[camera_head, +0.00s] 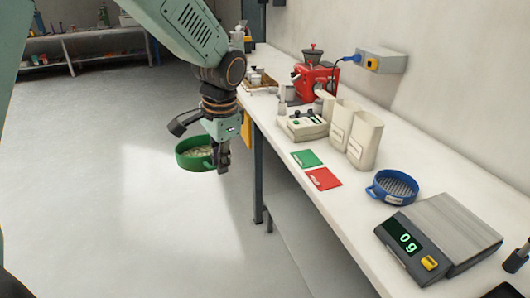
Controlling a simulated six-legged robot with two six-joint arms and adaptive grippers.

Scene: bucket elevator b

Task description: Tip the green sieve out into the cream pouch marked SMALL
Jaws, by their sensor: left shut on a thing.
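My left gripper (202,140) is shut on the rim of the green sieve (190,160). It holds the sieve in the air over the floor, left of the bench edge. The sieve looks roughly level, with pale pieces inside. Two cream pouches stand upright on the bench: one nearer (364,142) and one just behind it (340,124). Their markings are too small to read, so I cannot tell which is SMALL. Two dark fingertips, apart, at the lower right edge look like my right gripper (510,275), mostly cut off by the frame.
On the bench (320,215) are a green card (306,158), a red card (323,179), a blue sieve (392,187), a scale (440,240) reading 0 g, a cream device (303,124) and a red grinder (314,78). A wall box (380,60) has a blue cable.

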